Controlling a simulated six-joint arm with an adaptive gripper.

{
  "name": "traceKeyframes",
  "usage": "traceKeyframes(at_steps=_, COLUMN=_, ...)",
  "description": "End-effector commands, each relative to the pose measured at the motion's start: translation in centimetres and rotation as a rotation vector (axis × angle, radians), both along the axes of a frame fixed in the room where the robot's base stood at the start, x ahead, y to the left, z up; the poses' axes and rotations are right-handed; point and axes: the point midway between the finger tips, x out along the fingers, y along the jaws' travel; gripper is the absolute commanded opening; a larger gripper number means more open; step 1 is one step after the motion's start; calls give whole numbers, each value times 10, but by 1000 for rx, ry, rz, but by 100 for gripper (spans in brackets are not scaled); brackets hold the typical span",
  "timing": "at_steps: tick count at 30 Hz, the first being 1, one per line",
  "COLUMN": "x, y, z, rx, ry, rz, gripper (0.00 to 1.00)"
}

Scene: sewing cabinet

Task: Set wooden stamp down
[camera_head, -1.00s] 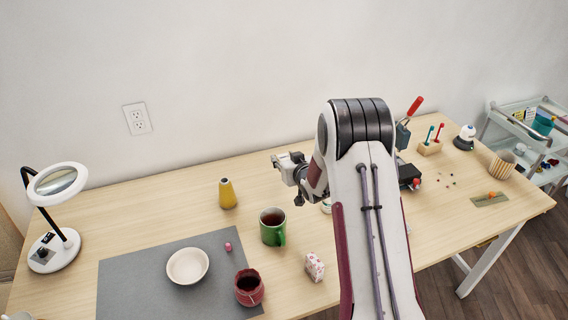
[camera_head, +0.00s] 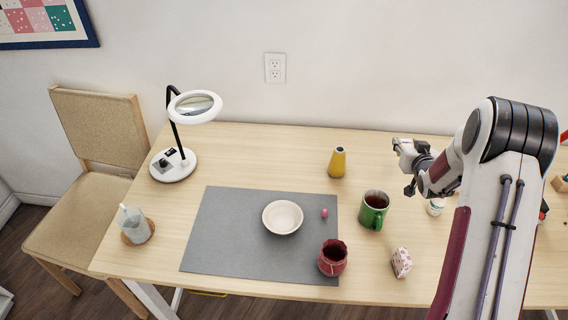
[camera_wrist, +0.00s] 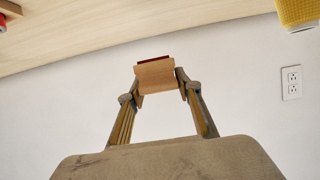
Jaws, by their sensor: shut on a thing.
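The wooden stamp (camera_wrist: 156,75) is a pale wood block with a dark red strip along one edge. In the wrist view, my gripper (camera_wrist: 158,84) is shut on it, one finger on each side. The wall is behind the stamp in that view, and the table edge of the picture shows it held clear of any surface. In the head view my gripper (camera_head: 408,168) is above the table, right of the yellow cone-shaped object (camera_head: 338,163) and beyond the green mug (camera_head: 373,211). I cannot make out the stamp there.
A grey mat (camera_head: 222,229) carries a white bowl (camera_head: 282,217), a small pink item (camera_head: 324,213) and a dark red pot (camera_head: 333,258). A patterned block (camera_head: 401,262) lies right of it. A magnifier lamp (camera_head: 174,164) and a glass (camera_head: 134,224) stand left. The mat's left part is bare.

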Motion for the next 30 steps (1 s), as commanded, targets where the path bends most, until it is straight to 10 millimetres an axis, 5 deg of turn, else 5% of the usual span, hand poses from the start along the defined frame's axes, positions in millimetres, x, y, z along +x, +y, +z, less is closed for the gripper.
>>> traceKeyframes(at_steps=13, x=1, y=4, z=48, rx=0, ry=-1, rz=7, gripper=13)
traceKeyframes(at_steps=23, x=20, y=76, z=49, rx=5, ry=-11, rz=144, gripper=13)
traceKeyframes(at_steps=30, x=31, y=154, z=50, rx=9, ry=-15, rz=288, gripper=13)
